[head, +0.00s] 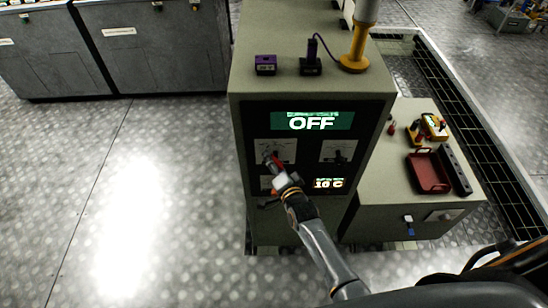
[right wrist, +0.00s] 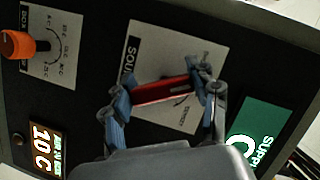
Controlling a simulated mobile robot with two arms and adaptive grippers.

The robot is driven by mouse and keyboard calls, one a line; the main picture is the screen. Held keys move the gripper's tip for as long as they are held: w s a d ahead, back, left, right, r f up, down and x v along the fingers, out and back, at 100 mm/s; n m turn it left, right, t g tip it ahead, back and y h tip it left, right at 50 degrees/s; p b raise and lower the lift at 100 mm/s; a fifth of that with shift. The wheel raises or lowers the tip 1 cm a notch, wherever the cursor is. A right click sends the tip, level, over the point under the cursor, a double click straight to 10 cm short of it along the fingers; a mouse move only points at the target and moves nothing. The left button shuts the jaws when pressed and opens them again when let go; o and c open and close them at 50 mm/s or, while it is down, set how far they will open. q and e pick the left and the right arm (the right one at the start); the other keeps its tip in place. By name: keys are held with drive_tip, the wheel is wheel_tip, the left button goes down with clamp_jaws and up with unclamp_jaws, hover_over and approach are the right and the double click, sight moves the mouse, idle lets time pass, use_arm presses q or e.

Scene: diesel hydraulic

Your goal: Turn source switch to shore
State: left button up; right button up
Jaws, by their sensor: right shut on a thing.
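The source switch is a red lever knob (right wrist: 160,92) on a pale label plate (right wrist: 150,48) on the dark front panel. The plate's lettering is only partly readable. My right gripper (right wrist: 163,96) has its two blue-padded fingers at the two ends of the red knob, shut on it. In the head view the right gripper (head: 277,166) reaches the panel's upper left plate, and the red knob (head: 272,157) shows just past it. The green display (head: 312,121) above reads OFF. My left gripper is not in view.
A second plate with an orange knob (right wrist: 18,44) sits beside the switch, and a small display (head: 328,183) reads 10 C. A purple box (head: 265,64) and a yellow post (head: 354,58) stand on top. A lower cabinet with a red tray (head: 428,173) is at right. Floor at left is clear.

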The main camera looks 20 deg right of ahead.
drive_tip(key=shift+n+g+h+p, duration=0.3)
drive_tip(key=shift+n+g+p, duration=0.1)
drive_tip(key=shift+n+p, duration=0.4)
drive_tip(key=shift+f+n, duration=0.1)
drive_tip(key=shift+n, duration=0.2)
drive_tip(key=o, duration=1.2)
drive_tip(key=shift+c, duration=0.2)
drive_tip(key=shift+s, duration=0.1)
drive_tip(key=v, duration=1.1)
drive_tip(key=shift+s, duration=0.35)
